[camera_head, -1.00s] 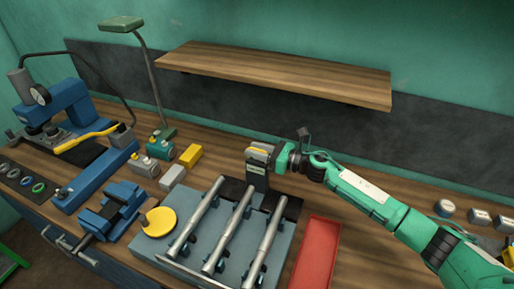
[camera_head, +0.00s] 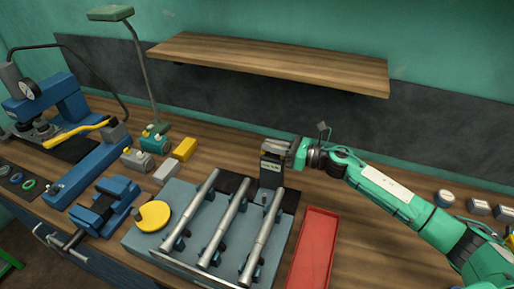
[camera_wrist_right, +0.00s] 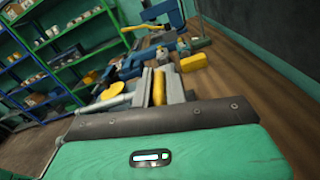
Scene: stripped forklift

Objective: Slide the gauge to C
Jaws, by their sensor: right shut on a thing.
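The gauge (camera_head: 271,171) is a dark upright block with a small light display on its front face. It stands on a black strip (camera_head: 236,184) along the back of a blue-grey plate (camera_head: 190,192). Three silver rods lie on the plate, running toward the front: a left rod (camera_head: 191,209), a middle rod (camera_head: 223,220) and a right rod (camera_head: 262,236). My right gripper (camera_head: 279,148) is shut on the gauge's top from the right. In the right wrist view, a yellow strip (camera_wrist_right: 159,87) shows between its fingers. I cannot read position letters. My left gripper is out of view.
A red tray (camera_head: 314,245) lies right of the plate. A yellow disc (camera_head: 154,216) sits at the plate's left. A blue vise (camera_head: 103,207) and small blocks stand further left. A wooden shelf (camera_head: 270,64) hangs above the back.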

